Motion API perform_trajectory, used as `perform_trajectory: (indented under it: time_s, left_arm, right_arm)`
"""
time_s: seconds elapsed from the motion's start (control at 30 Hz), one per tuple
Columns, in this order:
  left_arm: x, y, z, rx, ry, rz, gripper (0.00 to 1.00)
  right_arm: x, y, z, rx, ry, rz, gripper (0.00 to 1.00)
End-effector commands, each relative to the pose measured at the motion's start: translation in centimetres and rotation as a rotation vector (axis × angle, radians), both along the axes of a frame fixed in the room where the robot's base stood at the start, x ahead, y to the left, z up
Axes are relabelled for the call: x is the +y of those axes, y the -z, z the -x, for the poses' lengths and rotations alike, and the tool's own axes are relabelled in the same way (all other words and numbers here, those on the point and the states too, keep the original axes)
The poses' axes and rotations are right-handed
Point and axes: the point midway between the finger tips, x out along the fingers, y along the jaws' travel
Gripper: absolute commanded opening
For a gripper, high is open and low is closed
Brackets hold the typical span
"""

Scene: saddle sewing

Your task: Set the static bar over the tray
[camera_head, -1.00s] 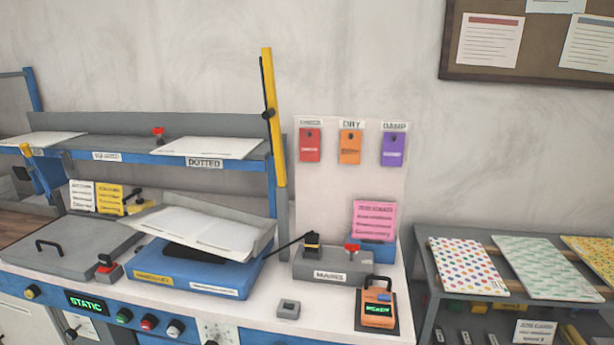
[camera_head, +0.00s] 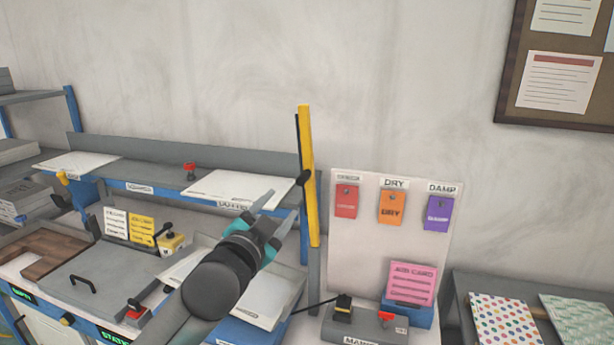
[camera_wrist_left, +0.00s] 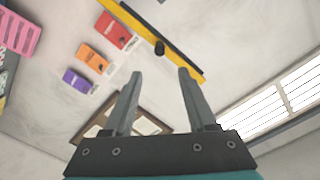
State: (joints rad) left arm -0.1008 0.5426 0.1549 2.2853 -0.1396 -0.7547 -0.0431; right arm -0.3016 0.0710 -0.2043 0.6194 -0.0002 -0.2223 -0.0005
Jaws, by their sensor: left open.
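The static bar looks to be the yellow bar (camera_head: 308,180), which stands nearly upright on a grey post, with a black knob (camera_head: 302,179) on it. In the left wrist view the yellow bar (camera_wrist_left: 186,56) and its black knob (camera_wrist_left: 159,47) lie beyond the fingers. My left gripper (camera_head: 277,212) is open and empty, pointing up toward the bar from its lower left and apart from it. Both fingers (camera_wrist_left: 160,75) show in the wrist view. The grey tray (camera_head: 293,291) holds white sheets below my arm, which hides part of it. My right gripper is out of view.
A shelf (camera_head: 160,185) with white sheets runs behind the tray. To the right stands a tag board (camera_head: 390,250) with red, orange and purple tags, and a pink card (camera_head: 411,283). A cable runs from the tray's base to a black plug (camera_head: 343,308).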

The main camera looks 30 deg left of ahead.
Motion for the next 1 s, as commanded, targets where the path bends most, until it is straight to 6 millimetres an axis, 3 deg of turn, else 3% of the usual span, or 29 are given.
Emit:
perform_trajectory:
  time_s: [0.6,1.0]
  left_arm:
    - [2.1,-0.1,-8.8,0.0,0.0,0.0,0.57]
    - [3.0,-0.1,-12.8,0.0,0.0,0.0,0.57]
  right_arm:
    - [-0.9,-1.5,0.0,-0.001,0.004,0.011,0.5]
    - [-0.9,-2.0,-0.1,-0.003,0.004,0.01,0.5]
